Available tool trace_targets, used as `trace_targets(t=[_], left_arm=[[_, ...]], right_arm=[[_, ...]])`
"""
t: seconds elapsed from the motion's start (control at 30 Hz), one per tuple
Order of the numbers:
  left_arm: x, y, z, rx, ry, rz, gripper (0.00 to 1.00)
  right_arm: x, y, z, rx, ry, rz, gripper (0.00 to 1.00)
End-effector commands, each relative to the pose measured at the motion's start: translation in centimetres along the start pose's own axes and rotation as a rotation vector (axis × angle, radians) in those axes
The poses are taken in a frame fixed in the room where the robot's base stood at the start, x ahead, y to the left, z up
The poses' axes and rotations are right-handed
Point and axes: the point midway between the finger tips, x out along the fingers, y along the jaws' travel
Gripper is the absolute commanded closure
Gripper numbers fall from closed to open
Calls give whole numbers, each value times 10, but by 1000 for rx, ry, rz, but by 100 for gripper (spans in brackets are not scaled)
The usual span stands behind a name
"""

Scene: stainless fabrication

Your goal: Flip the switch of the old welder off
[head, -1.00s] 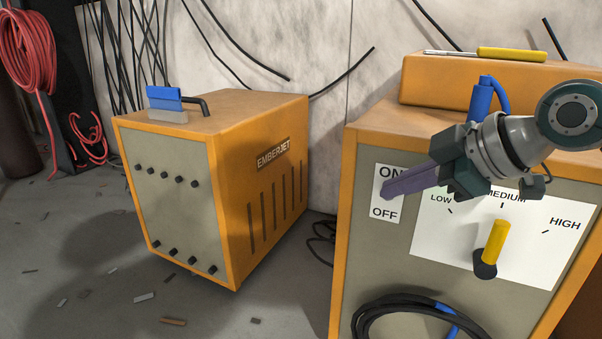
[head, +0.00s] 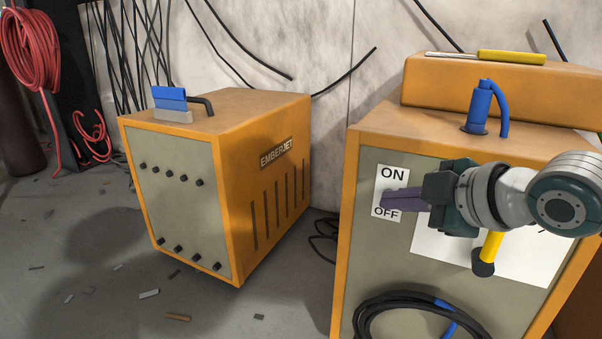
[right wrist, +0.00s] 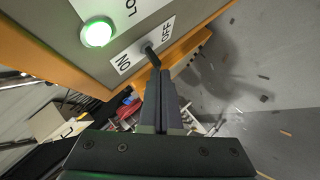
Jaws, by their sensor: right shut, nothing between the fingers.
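The old welder (head: 395,260) is the orange and grey machine at right in the head view. Its white ON/OFF plate (head: 392,176) is on the upper left of its front. My right gripper (head: 388,201) is shut and empty, its fingertips in front of the plate between ON and OFF. In the head view the fingers hide the switch. The right wrist view shows the dark switch lever (right wrist: 150,55) sticking out between ON and OFF, right at the fingertips (right wrist: 163,76); I cannot tell whether they touch. A green lamp (right wrist: 97,32) beside the plate glows. My left gripper is out of view.
A yellow-handled dial (head: 487,255) sits right of the plate, partly behind my right gripper. A coiled black cable (head: 400,312) hangs below. Another orange machine, marked EMBERJET (head: 262,190), stands at left.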

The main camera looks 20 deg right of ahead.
Motion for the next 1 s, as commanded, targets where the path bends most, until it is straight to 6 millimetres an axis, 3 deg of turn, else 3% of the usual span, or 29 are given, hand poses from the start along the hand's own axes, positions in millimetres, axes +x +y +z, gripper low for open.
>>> trace_targets(t=[0.47, 1.0], left_arm=[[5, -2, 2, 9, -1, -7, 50], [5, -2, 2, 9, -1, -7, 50]], right_arm=[[11, -12, 11, -206, -1, 208, 100], [13, -14, 13, -208, 0, 209, 100]])
